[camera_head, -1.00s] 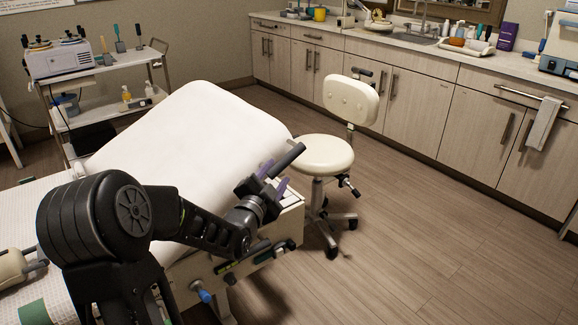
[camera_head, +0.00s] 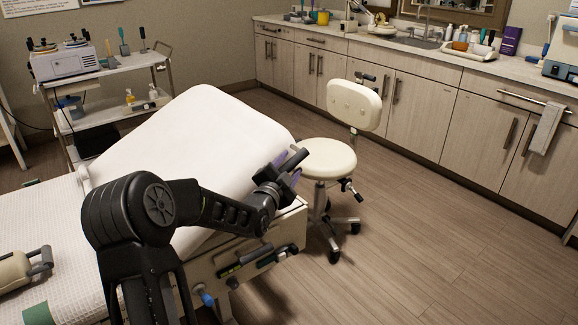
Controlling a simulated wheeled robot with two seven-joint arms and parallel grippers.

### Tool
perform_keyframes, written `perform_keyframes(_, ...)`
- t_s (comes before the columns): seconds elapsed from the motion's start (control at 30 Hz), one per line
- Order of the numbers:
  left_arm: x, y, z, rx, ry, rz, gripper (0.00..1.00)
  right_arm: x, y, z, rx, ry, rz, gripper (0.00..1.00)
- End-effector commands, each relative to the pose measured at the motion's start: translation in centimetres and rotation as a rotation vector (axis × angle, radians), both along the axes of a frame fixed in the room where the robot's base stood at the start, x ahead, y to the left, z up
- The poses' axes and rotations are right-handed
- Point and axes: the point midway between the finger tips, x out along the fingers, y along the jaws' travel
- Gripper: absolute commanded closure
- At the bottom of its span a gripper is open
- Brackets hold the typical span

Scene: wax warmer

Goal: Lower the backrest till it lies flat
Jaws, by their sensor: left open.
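The white backrest (camera_head: 200,135) of the treatment bed is tilted up, sloping down toward the lower left. The flat part of the bed (camera_head: 45,230) shows at the left under a white textured cover. My left gripper (camera_head: 287,168) is open at the backrest's right edge, above the bed frame's side. Purple pieces show between and behind its fingers. Whether it touches the backrest cannot be told. My left arm hides part of the backrest's lower side and the bed frame. My right gripper is not in view.
A cream stool (camera_head: 326,157) with its own back stands just right of the bed. A trolley (camera_head: 108,113) with devices and bottles stands behind it. Tools hang on the bed frame's side (camera_head: 245,262). Cabinets (camera_head: 420,110) line the back wall. The floor at the right is clear.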

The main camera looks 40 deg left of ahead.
Motion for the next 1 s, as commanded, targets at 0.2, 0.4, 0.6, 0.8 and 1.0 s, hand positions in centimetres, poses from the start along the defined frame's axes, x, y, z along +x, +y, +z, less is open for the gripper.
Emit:
perform_keyframes(0.2, 0.05, 0.00, -0.03, 0.000, 0.001, -0.001, 0.53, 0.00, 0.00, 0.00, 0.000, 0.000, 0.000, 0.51)
perform_keyframes(0.4, 0.03, 0.00, -0.03, -0.001, 0.000, -0.001, 0.68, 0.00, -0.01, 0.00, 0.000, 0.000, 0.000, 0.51)
perform_keyframes(0.6, 0.02, -0.01, -0.03, -0.001, 0.000, -0.001, 0.84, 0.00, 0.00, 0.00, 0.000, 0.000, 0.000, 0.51)
perform_keyframes(0.8, 0.02, 0.00, -0.04, -0.001, 0.000, -0.001, 1.00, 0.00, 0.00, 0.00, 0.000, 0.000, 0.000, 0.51)
perform_keyframes(1.0, 0.01, 0.00, -0.04, -0.001, 0.001, 0.000, 1.00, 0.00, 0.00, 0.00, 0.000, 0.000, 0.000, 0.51)
